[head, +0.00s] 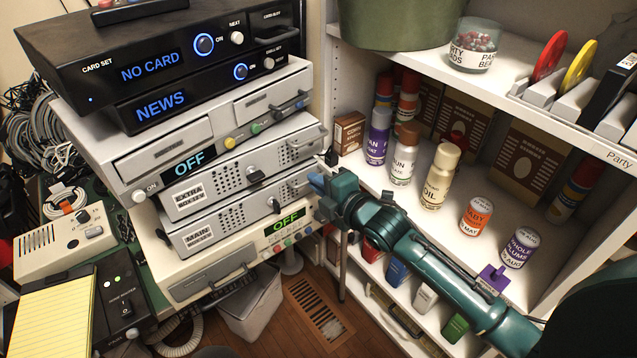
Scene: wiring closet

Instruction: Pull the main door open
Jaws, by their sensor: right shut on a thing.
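The main door (238,218) is the grey front panel labelled "MAIN", low in the stack of devices, with a perforated vent and a dark knob. It looks flush with its unit. My right gripper (318,186) reaches in from the right and is shut at the right end of this panel, on the main door's handle. The gripper's fingers hide most of that handle. A similar panel labelled "EXTRA" (228,178) sits directly above, with its own handle free. My left gripper is not in view.
A cream unit (215,272) with a green "OFF" display lies below the main door. White shelves (400,178) with cans and bottles stand to the right, close under my right arm. A white bin (250,308) and a floor vent (318,308) are below.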

